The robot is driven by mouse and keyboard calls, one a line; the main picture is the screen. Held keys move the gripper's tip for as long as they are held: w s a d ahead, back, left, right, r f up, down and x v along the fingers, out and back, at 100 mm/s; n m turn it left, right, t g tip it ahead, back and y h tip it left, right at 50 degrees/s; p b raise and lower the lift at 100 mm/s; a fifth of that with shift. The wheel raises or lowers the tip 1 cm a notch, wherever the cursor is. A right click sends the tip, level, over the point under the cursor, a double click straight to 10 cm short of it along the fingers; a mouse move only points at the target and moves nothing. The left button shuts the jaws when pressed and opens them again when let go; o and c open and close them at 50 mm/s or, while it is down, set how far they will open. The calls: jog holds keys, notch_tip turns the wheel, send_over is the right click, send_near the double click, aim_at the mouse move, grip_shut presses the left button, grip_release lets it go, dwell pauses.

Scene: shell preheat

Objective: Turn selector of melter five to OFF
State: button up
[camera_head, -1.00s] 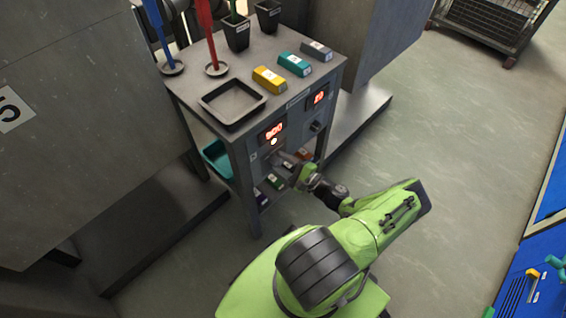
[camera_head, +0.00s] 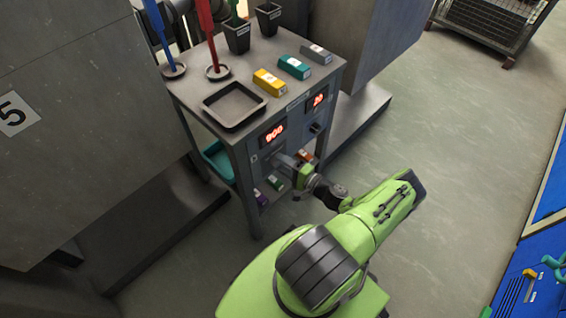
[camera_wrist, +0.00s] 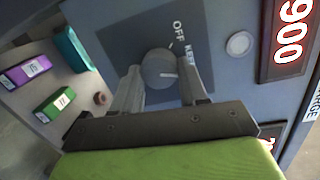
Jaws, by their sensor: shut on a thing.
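The selector (camera_wrist: 157,63) is a round grey knob on a dark plate of the cart's front panel, with OFF and KEEP printed beside it in the wrist view. My gripper (camera_wrist: 160,76) is shut on the knob, one finger on each side. A pale mark shows on the knob's face, but I cannot tell surely which label it points to. In the head view, my gripper (camera_head: 286,162) is at the panel below the red 900 display (camera_head: 274,133), and the knob is hidden there. The round lamp (camera_wrist: 239,43) beside the plate looks unlit.
The cart top holds a black tray (camera_head: 234,104), yellow (camera_head: 269,82), teal (camera_head: 294,67) and grey (camera_head: 316,52) blocks, and dark pots. A second display (camera_head: 319,99) and knob (camera_head: 316,127) are to the right. A 5 sign (camera_head: 14,115) marks the left cabinet.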

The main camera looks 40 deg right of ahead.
jog(key=n+p, duration=0.1)
jog(key=n, duration=0.2)
jog(key=n+h+p, duration=0.1)
jog(key=n+p, duration=0.1)
jog(key=n, duration=0.1)
jog(key=shift+a+r+n, duration=0.15)
jog(key=shift+r+n, duration=0.05)
jog(key=shift+n, duration=0.2)
jog(key=n+p, duration=0.2)
jog(key=n, duration=0.2)
jog(key=shift+n+g+h, duration=0.3)
jog(key=shift+h, duration=0.1)
jog(key=shift+f, duration=0.1)
jog(key=o, duration=1)
jog(key=shift+o, duration=0.2)
jog(key=shift+s+p, duration=0.1)
jog(key=shift+p, duration=0.2)
jog(key=s+r+p, duration=0.2)
jog(key=s, duration=1.3)
jog(key=shift+s, duration=0.3)
